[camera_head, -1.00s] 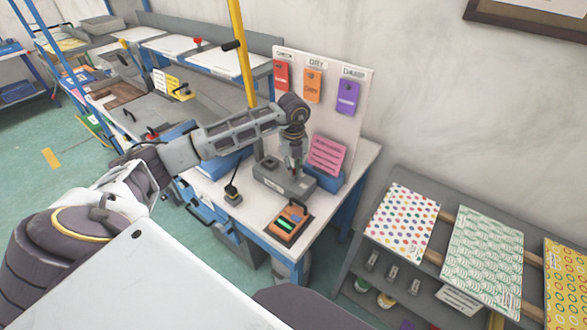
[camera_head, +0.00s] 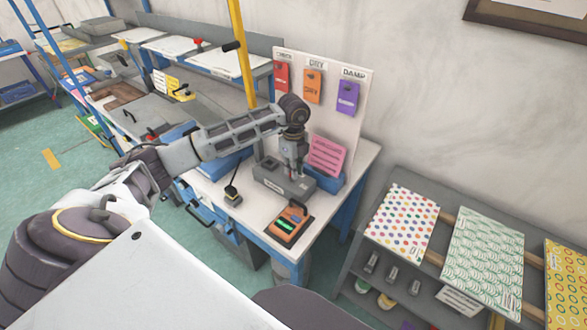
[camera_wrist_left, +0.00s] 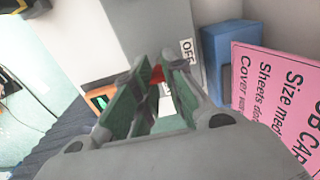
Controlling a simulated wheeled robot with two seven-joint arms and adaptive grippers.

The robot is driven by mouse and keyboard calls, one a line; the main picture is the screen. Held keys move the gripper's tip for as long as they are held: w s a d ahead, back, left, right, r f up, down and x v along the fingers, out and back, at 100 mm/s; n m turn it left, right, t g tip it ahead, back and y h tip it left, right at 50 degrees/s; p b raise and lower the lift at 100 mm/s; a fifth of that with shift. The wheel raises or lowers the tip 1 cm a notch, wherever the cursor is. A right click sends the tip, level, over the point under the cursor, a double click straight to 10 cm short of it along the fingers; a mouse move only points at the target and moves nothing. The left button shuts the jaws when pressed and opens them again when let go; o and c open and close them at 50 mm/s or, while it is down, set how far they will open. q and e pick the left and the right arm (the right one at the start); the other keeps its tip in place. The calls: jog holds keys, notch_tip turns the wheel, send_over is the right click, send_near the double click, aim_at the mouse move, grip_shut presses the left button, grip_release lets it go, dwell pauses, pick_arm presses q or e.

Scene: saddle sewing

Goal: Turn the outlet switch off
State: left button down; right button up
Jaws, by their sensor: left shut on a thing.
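The grey outlet box (camera_head: 273,179) sits on the white bench top. It also fills the upper middle of the left wrist view (camera_wrist_left: 150,30), with an "OFF" label (camera_wrist_left: 187,49) on its face. My left gripper (camera_head: 294,173) points down at the box from above. In the left wrist view its two fingertips (camera_wrist_left: 158,80) are close together around a small red switch (camera_wrist_left: 157,74). The fingers hide most of the switch, so I cannot tell its position. My right gripper is not in view.
A pink sign (camera_head: 326,155) in a blue holder stands close behind the box. An orange device (camera_head: 289,222) with a green display lies in front. A small dark-stemmed item (camera_head: 233,194) stands to the left. A tag board (camera_head: 318,120) rises behind.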

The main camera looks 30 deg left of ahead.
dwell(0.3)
pick_arm(q)
jog(key=c, duration=0.9)
grip_release()
jog(key=shift+r, duration=0.15)
jog(key=shift+r, duration=5.85)
